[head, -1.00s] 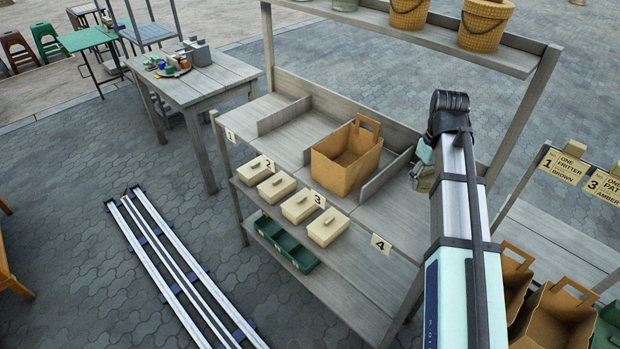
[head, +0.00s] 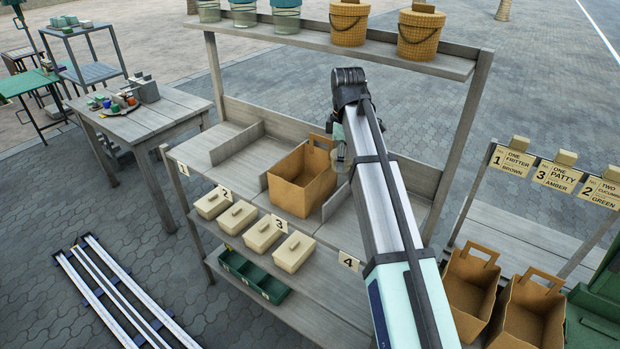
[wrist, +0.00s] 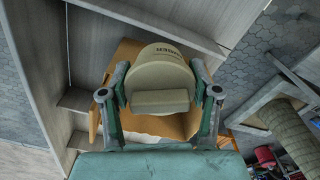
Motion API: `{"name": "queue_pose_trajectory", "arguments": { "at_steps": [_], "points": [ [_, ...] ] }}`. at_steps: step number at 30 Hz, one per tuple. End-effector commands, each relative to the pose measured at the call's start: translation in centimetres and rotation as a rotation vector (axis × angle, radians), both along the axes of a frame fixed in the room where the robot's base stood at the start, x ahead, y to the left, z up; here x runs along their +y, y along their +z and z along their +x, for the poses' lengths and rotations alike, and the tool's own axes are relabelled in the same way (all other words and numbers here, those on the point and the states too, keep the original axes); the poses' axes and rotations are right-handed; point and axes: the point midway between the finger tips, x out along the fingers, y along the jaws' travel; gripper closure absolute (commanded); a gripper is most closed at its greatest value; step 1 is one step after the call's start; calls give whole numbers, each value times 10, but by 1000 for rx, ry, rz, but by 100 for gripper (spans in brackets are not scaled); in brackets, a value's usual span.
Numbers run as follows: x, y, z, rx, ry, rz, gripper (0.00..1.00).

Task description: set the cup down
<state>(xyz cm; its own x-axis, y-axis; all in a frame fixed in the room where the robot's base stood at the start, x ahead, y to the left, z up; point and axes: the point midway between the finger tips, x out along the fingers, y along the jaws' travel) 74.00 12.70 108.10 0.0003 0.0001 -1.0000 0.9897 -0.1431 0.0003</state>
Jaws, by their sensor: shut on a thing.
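The cup (wrist: 158,75) is a round beige piece with dark lettering and a raised block on its near side. My gripper (wrist: 162,92) is shut on it, one finger on each side. In the wrist view the brown paper bag (wrist: 128,48) lies behind the cup, which hides much of it. In the head view my gripper (head: 342,150) is over the right side of the bag (head: 298,185), which stands open on the shelf. The cup is mostly hidden by my arm there, and its height above the bag cannot be told.
The grey shelf unit (head: 215,140) has low dividers and number cards. Several cream lidded boxes (head: 264,233) and a green tray (head: 250,275) sit below. Baskets (head: 348,22) stand on the top shelf. More paper bags (head: 470,285) are at right. The left compartment is clear.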

Motion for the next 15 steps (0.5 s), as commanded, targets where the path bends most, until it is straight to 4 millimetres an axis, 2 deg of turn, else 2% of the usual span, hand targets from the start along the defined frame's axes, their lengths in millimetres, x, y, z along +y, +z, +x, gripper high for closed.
{"name": "queue_pose_trajectory", "arguments": {
  "at_steps": [1, 6, 14, 15],
  "points": [
    [12, 3, 10, 1, 3, -1, 74],
    [47, 4, 31, 1, 2, -1, 74],
    [92, 3, 60, 1, 0, 0, 74],
    [91, -6, 57, 2, -1, -1, 74]
  ]
}}
